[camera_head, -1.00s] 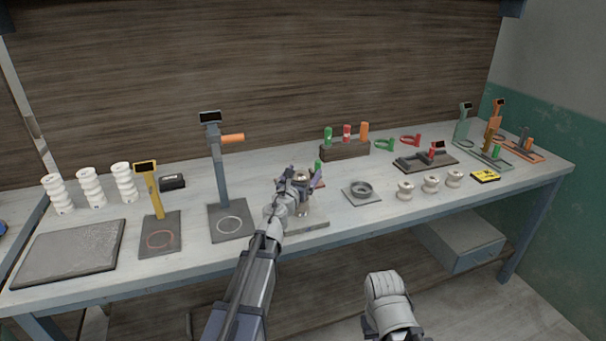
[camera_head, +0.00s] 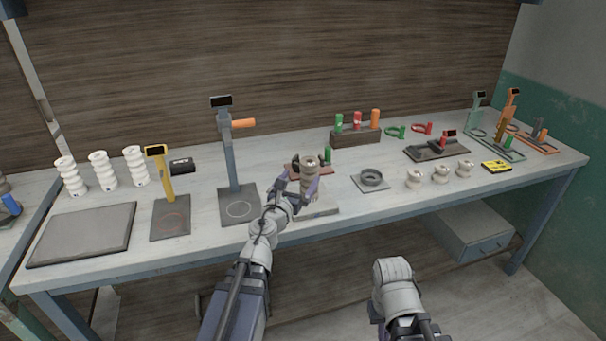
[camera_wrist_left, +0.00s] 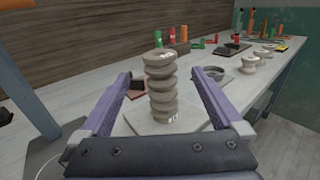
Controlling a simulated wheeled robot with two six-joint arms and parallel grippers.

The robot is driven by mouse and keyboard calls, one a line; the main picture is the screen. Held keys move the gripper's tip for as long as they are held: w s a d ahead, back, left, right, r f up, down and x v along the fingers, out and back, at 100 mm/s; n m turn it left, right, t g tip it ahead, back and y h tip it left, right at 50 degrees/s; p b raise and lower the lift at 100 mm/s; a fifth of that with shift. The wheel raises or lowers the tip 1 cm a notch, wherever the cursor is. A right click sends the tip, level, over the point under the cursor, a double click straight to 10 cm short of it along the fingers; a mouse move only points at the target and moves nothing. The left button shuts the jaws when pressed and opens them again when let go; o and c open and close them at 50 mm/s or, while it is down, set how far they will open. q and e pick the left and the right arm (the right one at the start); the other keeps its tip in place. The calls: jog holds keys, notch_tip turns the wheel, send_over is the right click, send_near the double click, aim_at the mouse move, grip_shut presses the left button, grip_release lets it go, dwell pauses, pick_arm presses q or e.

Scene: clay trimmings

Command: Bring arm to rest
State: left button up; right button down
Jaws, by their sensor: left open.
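My left gripper (camera_head: 294,185) is over the workbench (camera_head: 130,261), near its front edge. In the left wrist view its two purple fingers (camera_wrist_left: 168,97) are spread wide, with a ribbed beige clay stack (camera_wrist_left: 161,88) standing upright between and beyond them. Gaps show on both sides of the stack, so the fingers do not touch it. The clay stack (camera_head: 310,178) stands on a pale slab (camera_head: 318,208), partly behind my left gripper in the head view. My right arm shows at the bottom of the head view, but its fingers are not visible.
A blue-grey stand (camera_head: 230,160) with an orange handle and a yellow stand (camera_head: 163,180) are to the left. A grey ring on a plate (camera_head: 371,178) and several pale spools (camera_head: 441,174) are to the right. White ribbed insulators (camera_head: 103,171) stand at far left.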

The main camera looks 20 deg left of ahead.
pick_arm(q)
jog(key=shift+r, duration=0.1)
dwell(0.3)
jog(key=s+d+f+n+g+p, duration=0.3)
jog(key=s+n, duration=0.5)
jog(key=n, duration=0.3)
jog(key=s+d+f+n+g+y+p, duration=0.1)
jog(key=s+d+f+n+g+p, duration=0.2)
jog(key=s+d+f+n+g, duration=0.2)
jog(key=s+d+f+n+g+y+p, duration=0.1)
jog(key=s+d+f+n+g+p, duration=0.2)
jog(key=s+d+n+g, duration=0.5)
jog(key=s+f+n+g, duration=0.1)
jog(key=s+n, duration=0.3)
jog(key=n, duration=0.5)
jog(key=shift+s+d+f+g, duration=0.25)
jog(key=shift+d+g, duration=0.15)
jog(key=shift+g, duration=0.2)
